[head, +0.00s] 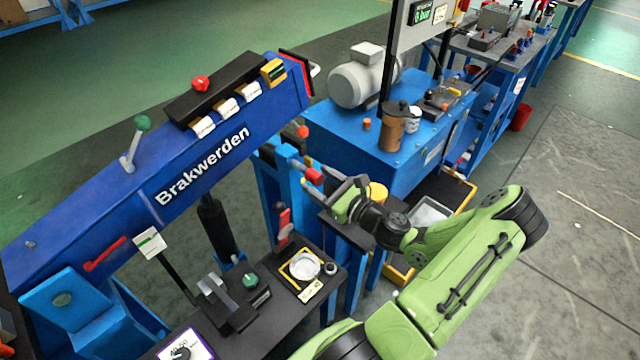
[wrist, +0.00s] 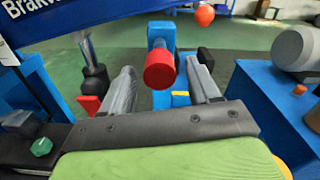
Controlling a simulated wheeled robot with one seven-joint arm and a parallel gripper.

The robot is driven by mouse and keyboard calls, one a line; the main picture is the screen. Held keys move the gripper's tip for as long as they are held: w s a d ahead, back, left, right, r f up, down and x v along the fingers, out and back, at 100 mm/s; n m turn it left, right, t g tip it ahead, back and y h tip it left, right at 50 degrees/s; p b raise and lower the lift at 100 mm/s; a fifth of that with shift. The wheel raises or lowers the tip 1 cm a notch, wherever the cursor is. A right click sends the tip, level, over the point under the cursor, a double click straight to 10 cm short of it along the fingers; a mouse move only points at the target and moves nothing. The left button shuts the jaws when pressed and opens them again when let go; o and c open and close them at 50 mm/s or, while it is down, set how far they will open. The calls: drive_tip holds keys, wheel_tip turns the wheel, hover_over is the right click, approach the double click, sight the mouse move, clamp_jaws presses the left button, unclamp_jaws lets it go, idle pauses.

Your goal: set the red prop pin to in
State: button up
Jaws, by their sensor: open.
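The red prop pin (head: 315,174) has a round red head and sticks out from a blue upright post (head: 285,190) below the blue crane beam. In the wrist view its red head (wrist: 159,69) faces me, between my two fingers and near their tips. My gripper (head: 336,191) is open, just to the right of the pin in the head view. The fingers stand apart on either side of the head with gaps showing. I cannot tell whether they reach past it.
The blue beam (head: 150,170) slopes across the left. An orange ball knob (wrist: 204,15) is above the pin. A red handle (wrist: 89,105) is left of my fingers. A blue bench with a grey motor (head: 362,80) stands behind. A dark table (head: 285,325) is in front.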

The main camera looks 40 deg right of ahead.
sight(307, 173)
drive_tip(key=shift+w, duration=0.2)
clamp_jaws()
drive_tip(key=shift+w+p, duration=0.95)
drive_tip(key=shift+w, duration=1.3)
unclamp_jaws()
drive_tip(key=shift+s, duration=0.1)
drive_tip(key=s+p, duration=0.2)
drive_tip(key=s, duration=1.3)
drive_tip(key=shift+s+d, duration=0.15)
drive_tip(key=shift+s, duration=0.2)
